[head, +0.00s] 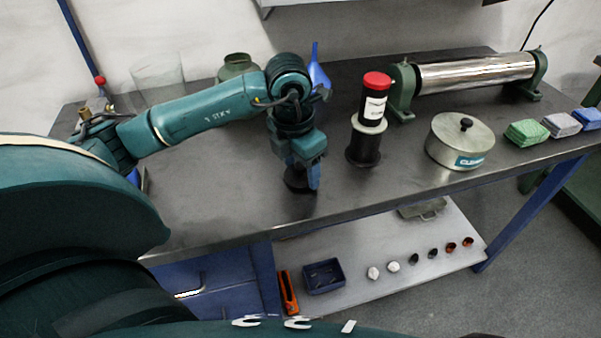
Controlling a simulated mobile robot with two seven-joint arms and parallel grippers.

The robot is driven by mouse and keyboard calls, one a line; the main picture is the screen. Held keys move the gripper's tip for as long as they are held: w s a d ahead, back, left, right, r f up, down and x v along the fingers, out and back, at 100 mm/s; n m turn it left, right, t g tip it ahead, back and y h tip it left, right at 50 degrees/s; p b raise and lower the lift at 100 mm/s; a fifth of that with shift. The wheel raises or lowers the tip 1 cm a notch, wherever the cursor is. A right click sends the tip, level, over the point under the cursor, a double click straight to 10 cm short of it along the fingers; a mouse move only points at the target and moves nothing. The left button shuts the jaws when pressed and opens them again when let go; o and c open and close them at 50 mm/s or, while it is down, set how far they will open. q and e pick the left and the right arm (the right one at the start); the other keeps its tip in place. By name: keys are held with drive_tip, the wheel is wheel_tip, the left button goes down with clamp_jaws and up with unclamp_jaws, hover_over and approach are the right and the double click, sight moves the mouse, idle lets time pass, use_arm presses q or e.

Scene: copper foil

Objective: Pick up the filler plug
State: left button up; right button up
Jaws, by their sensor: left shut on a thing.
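My left gripper (303,180) points down at the bench top, left of the middle of the view. It is shut on a small dark round piece, which I take to be the filler plug (294,184). The gripper's fingers hide part of the piece. It is at or just above the bench surface; I cannot tell which. My right gripper is not in view.
Right of my left gripper stands a black spool-like stand with a red-capped bottle (373,100). Further right are a round metal tin (460,141), a steel roller (476,71) and folded cloths (526,132). A blue funnel (317,72) and green vessel (237,68) stand behind.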

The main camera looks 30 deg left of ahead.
use_arm(q)
drive_tip(key=c, duration=0.3)
drive_tip(key=shift+r, duration=0.1)
